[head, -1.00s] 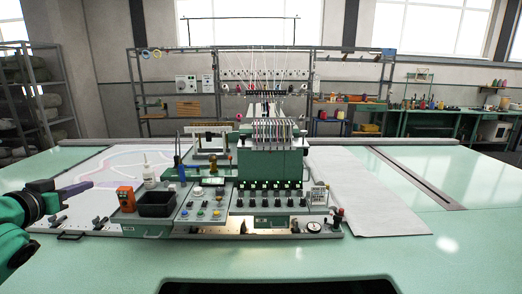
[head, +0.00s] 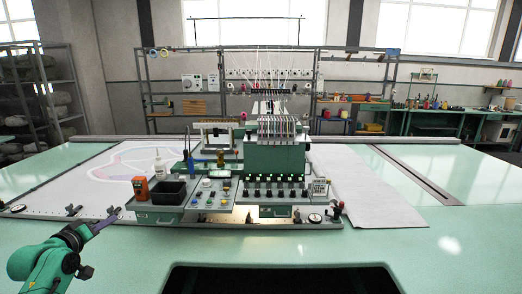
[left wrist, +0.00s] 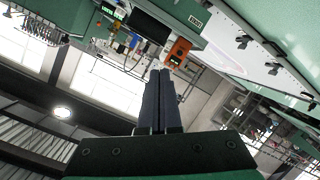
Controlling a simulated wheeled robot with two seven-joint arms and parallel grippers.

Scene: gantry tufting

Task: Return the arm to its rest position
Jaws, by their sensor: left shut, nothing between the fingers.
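My left arm comes in from the lower left of the head view. Its gripper (head: 106,220) is shut and empty, pointing right and slightly up, near the front edge of the white cloth and left of the machine. In the left wrist view the two dark fingers (left wrist: 159,100) lie side by side, closed, with nothing between them. The green tufting machine (head: 275,158) stands in the middle of the table with its control panel (head: 268,195) at the front. My right gripper is not in view.
A black bin (head: 168,191) and an orange device (head: 141,188) sit at the panel's left end, to the right of my left gripper. White cloth (head: 110,180) with a purple outline lies on the left. The green table front (head: 440,255) is clear at the right.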

